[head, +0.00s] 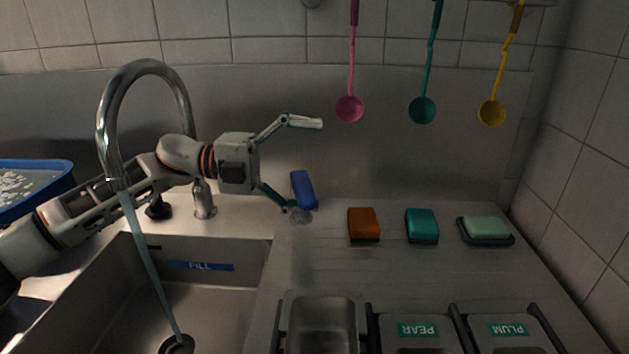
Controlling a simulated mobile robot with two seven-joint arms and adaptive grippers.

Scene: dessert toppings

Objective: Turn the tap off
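The tap (104,135) is a tall chrome arched spout at the left, and a stream of water (150,262) runs from it into the sink. Its base (204,205) stands on the rim behind the sink. A blue block-like piece (302,188) leans above a small round metal disc (300,216) right of the base; I cannot tell if it is the tap's handle. My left gripper (304,167) is open and empty, fingers spread wide, passing the spout. Its lower fingertip is beside the blue piece's foot; contact is unclear. My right gripper is not in view.
The sink (200,250) has a blue FILL label. An orange sponge (364,224), a teal sponge (422,225) and green soap (485,228) lie on the counter. Metal containers stand at the front right. Ladles hang on the wall. A blue tray (62,165) is at far left.

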